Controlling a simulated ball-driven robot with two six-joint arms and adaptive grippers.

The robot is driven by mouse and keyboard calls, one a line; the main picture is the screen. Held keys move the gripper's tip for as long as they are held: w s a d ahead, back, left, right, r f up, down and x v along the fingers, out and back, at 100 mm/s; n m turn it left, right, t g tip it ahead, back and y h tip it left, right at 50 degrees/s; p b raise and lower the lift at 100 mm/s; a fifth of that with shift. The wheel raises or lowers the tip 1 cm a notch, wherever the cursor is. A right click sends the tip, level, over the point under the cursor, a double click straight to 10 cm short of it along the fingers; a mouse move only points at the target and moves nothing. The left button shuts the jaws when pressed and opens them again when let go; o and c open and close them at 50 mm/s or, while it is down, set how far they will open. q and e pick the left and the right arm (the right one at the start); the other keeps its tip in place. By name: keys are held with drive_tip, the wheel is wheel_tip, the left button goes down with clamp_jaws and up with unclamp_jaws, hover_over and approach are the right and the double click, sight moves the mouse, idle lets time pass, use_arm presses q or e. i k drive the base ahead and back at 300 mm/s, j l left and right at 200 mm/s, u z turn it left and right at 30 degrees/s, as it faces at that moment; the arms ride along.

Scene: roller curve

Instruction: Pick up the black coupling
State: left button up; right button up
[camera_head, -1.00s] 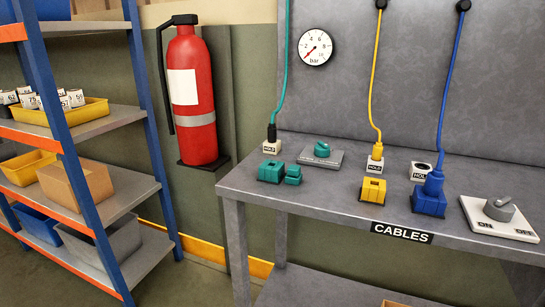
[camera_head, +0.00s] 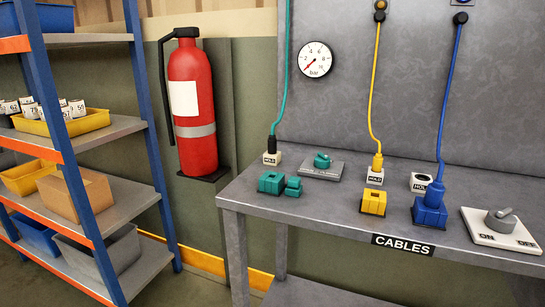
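I see no separate black coupling in the head view. The nearest match is the black plug end (camera_head: 272,143) of the teal cable (camera_head: 283,90), which stands upright in a small white HOLD block (camera_head: 272,159) at the left of the grey bench. I cannot tell whether this is the coupling. Neither of my grippers shows.
The grey bench (camera_head: 300,221) holds a teal socket block (camera_head: 272,182), a yellow block (camera_head: 373,201), a blue block (camera_head: 430,212) and a white ON/OFF switch (camera_head: 501,228). A fire extinguisher (camera_head: 191,120) hangs left of it. A blue-framed shelf (camera_head: 120,190) stands at the far left.

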sight(271, 139)
drive_tip(key=i+j+z, duration=0.3)
drive_tip(key=i+j, duration=0.85)
